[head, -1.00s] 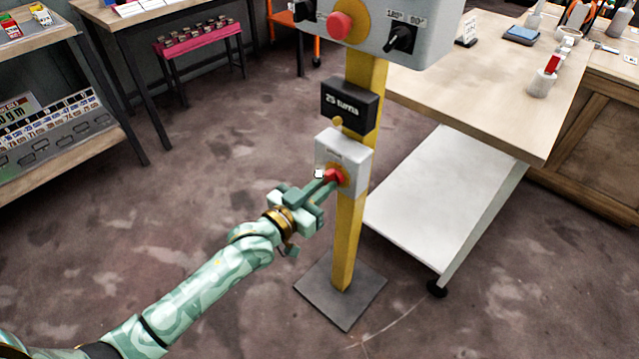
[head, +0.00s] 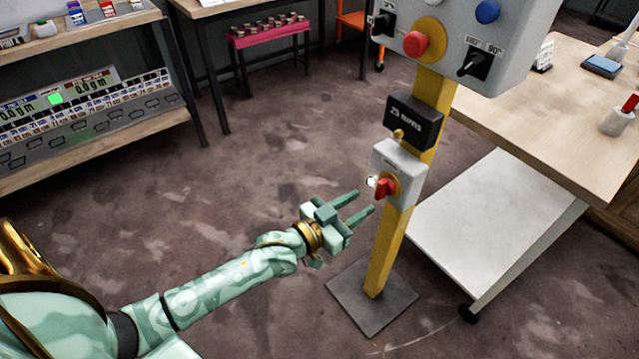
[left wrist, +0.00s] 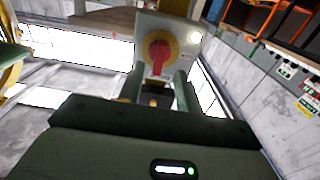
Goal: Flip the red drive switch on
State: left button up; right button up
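The red drive switch (head: 384,188) is a rotary handle on a yellow round plate, on a small grey box (head: 400,161) fixed to a yellow post. A small pale lamp (head: 372,181) sits beside it. In the left wrist view the red handle (left wrist: 159,58) stands roughly upright in the picture, with the whitish lamp (left wrist: 194,37) at upper right. My left gripper (head: 365,201) is open and empty, its fingers pointing at the switch from the left, a short gap away. In the left wrist view its fingers (left wrist: 158,90) flank the space below the switch. My right gripper is not in view.
Above the switch are a black display box (head: 413,121) and a grey control panel (head: 462,45) with a red button and black knobs. A wooden-topped workbench (head: 530,110) with a white lower shelf stands at right. Shelving (head: 90,115) is at left. The floor left of the post is clear.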

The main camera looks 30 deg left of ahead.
pick_arm(q)
jog(key=p+v, duration=0.3)
jog(key=v, duration=0.8)
jog(key=shift+s, duration=0.2)
jog(key=shift+r, duration=0.1)
